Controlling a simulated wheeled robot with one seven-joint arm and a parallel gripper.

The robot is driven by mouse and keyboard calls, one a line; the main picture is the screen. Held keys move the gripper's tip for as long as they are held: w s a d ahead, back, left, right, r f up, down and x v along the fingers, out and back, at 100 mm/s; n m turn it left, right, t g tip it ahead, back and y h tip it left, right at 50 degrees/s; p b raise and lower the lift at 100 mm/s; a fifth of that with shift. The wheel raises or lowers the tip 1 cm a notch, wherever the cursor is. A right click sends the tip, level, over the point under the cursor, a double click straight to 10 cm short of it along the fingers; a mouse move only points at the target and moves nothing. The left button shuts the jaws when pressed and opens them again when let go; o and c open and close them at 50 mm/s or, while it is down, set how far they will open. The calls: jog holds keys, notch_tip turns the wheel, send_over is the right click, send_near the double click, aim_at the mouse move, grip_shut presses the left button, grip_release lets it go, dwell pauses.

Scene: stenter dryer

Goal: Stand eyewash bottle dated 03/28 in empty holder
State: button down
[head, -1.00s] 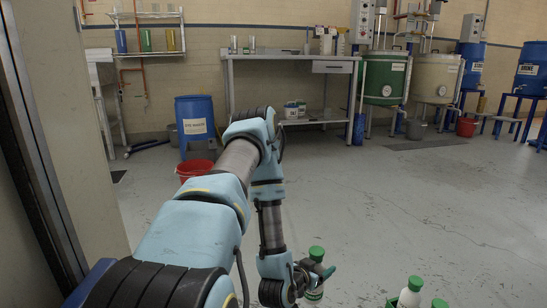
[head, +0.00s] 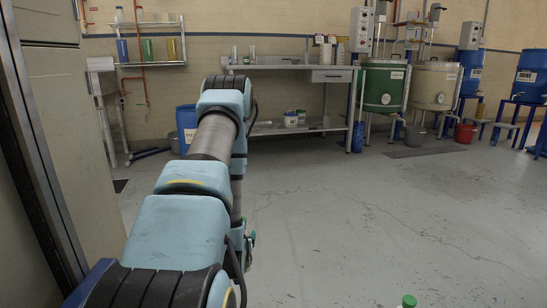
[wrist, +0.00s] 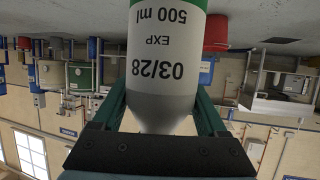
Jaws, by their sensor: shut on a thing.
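The eyewash bottle (wrist: 168,60) is white with a green band and a label reading 03/28, EXP and 500 ml. In the wrist view it sits between the two green fingers of my gripper (wrist: 163,100), which is shut on it. In the head view my arm hides most of the gripper and the bottle; only a small part of the gripper end (head: 249,240) shows past the arm. Another green bottle cap (head: 407,301) shows at the bottom edge. No empty holder can be made out.
A tall beige panel (head: 75,130) stands close on the left. A workbench (head: 285,68), a blue barrel (head: 186,120) and green and cream vats (head: 384,88) line the back wall. The grey floor (head: 350,210) ahead and right is open.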

notch_tip(320, 180, up, 35)
jog(key=p, duration=3.4)
jog(key=shift+r+v, duration=0.2)
jog(key=shift+v, duration=2.45)
